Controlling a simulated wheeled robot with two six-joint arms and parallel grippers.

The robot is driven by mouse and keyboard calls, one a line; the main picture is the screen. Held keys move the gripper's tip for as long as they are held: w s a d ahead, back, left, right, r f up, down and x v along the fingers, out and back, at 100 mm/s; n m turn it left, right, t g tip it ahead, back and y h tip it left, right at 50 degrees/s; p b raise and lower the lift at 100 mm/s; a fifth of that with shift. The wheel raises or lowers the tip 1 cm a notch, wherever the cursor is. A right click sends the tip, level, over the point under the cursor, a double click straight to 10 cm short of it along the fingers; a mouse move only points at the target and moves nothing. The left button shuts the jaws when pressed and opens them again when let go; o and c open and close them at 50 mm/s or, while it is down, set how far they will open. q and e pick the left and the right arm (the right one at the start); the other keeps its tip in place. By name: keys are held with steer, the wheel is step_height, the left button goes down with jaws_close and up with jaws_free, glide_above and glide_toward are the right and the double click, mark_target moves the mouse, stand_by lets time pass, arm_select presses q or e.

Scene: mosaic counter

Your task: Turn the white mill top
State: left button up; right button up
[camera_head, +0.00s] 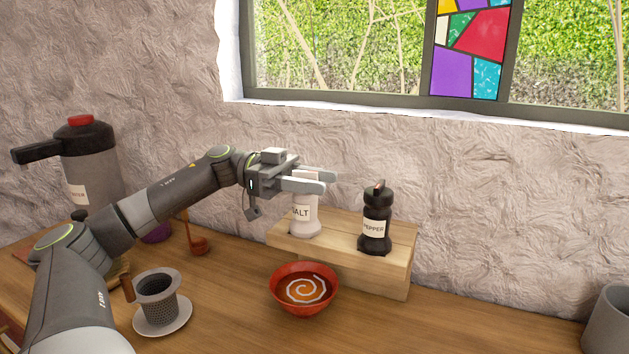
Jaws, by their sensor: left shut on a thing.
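The white salt mill (304,217) stands upright on the wooden stand (345,268), its label partly showing. My left gripper (316,180) reaches in from the left and is shut on the white mill top (306,173). The fingers lie level on either side of the top and hide most of it. The black pepper mill (376,222) stands to the right on the same stand, apart from my gripper. My right gripper is not in view.
A red bowl of soup (304,289) sits in front of the stand. A grey perforated cup (157,297) on a saucer and a grey pump flask (90,160) are at left. A grey pot (608,322) is at far right.

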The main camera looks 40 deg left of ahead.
arm_select(q)
steer(key=o, duration=1)
steer(key=v, duration=1.7)
steer(key=shift+a+b, duration=0.2)
steer(key=shift+b, duration=0.1)
